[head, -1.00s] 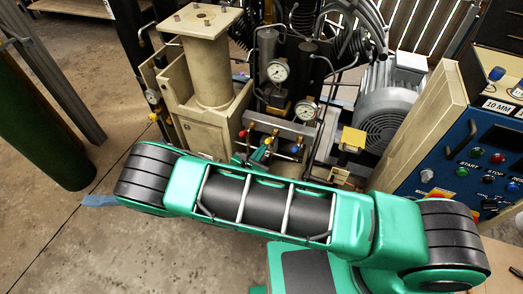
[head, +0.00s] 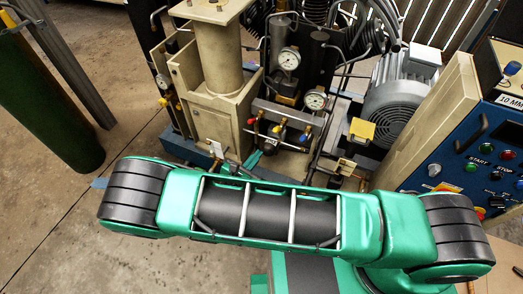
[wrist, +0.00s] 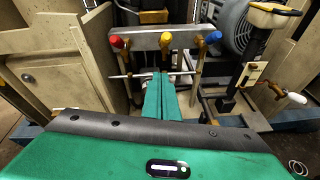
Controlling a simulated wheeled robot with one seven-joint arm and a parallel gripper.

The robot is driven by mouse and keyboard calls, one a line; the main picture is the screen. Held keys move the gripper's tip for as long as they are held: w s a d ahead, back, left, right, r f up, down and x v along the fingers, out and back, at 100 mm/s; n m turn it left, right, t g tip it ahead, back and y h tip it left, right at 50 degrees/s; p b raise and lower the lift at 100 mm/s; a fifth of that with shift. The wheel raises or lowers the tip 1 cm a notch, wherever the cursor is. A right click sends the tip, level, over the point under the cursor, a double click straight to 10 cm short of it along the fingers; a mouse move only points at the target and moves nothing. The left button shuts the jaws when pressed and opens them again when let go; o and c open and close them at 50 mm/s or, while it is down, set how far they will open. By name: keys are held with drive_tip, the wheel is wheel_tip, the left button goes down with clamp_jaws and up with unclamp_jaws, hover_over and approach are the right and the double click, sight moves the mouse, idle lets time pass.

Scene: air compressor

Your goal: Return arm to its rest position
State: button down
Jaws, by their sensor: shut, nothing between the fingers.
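My gripper (wrist: 158,96) shows in the wrist view as two green fingers pressed together, with nothing between them. In the head view my green arm lies across the front of the compressor, hiding most of the gripper. Only a small green part of the gripper (head: 250,161) shows behind the arm, below the valve bar.
Two pressure gauges (head: 289,59) stand above the valves. A beige column (head: 219,55) is left of them, a grey motor (head: 398,105) right. A blue control panel (head: 482,150) stands close to my arm on the right. Open concrete floor (head: 60,225) lies to the left.

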drive_tip(key=shift+v, duration=0.75)
drive_tip(key=shift+r, duration=0.1)
drive_tip(key=w+d+r+m+g+h, duration=0.35)
drive_tip(key=d+r+m+g, duration=0.45)
drive_tip(key=d+r+m, duration=0.5)
drive_tip(key=s+d+r+m+g+y, duration=0.2)
drive_tip(key=d+r+m, duration=0.2)
drive_tip(key=d, duration=0.4)
drive_tip(key=s+d+r+m+g+y, duration=0.2)
drive_tip(key=d+r+m+g, duration=0.15)
drive_tip(key=d, duration=0.35)
drive_tip(key=s+d+r+m+y, duration=0.4)
drive_tip(key=s+d+r+m, duration=0.3)
drive_tip(key=s+d+r, duration=0.25)
drive_tip(key=s+d+r+m+y, duration=0.1)
drive_tip(key=s+r+m, duration=0.2)
drive_tip(key=s, duration=0.4)
drive_tip(key=s+d+r+m+y, duration=0.1)
drive_tip(key=s+r+m+y, duration=0.1)
drive_tip(key=s, duration=0.5)
drive_tip(key=shift+s+r+m+t, duration=0.3)
drive_tip(key=shift+r+m+t, duration=0.2)
drive_tip(key=shift+m, duration=0.45)
